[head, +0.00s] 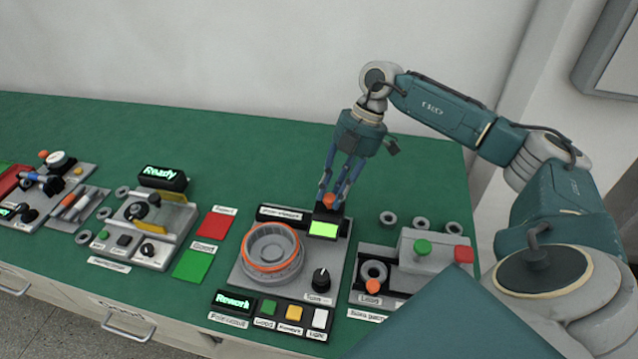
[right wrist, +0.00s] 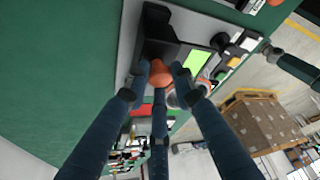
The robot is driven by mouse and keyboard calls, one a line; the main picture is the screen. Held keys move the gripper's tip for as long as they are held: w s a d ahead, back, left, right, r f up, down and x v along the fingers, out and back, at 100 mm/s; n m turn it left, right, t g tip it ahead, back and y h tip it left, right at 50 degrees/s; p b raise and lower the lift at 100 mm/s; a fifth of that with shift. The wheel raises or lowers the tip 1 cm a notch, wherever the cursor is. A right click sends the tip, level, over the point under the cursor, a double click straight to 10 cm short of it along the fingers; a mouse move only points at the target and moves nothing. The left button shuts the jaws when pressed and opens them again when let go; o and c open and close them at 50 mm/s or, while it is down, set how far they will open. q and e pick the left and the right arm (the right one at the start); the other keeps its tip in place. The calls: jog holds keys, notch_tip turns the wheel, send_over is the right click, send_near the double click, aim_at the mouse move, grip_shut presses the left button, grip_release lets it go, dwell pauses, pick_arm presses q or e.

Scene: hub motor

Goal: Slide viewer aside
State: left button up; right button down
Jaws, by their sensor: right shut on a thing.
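The viewer (head: 324,227) is a dark block with a bright green screen and an orange knob (head: 329,201) on it. It sits at the right side of a grey station plate (head: 240,275), beside a round hub (head: 272,256) with an orange ring. My right gripper (head: 330,196) comes down from above and is shut on the orange knob. In the right wrist view the fingers close around the orange knob (right wrist: 161,74), with the green screen (right wrist: 197,65) next to it. My left gripper does not show.
A black dial (head: 321,279) and several coloured buttons (head: 268,307) lie in front of the viewer. A grey fixture (head: 425,258) with green and red knobs stands to the right, with loose rings behind it. The green table (head: 240,150) is clear behind the station.

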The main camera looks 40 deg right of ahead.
jog(key=shift+s+d, duration=0.15)
jog(key=shift+s, duration=0.05)
jog(key=shift+w, duration=0.1)
jog(key=c, duration=1.8)
grip_release()
jog(key=shift+c, duration=0.2)
jog(key=o, duration=0.4)
jog(key=shift+r, duration=0.2)
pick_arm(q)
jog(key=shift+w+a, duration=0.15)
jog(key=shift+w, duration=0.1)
pick_arm(e)
jog(key=v, duration=1.1)
jog(key=shift+r, duration=0.4)
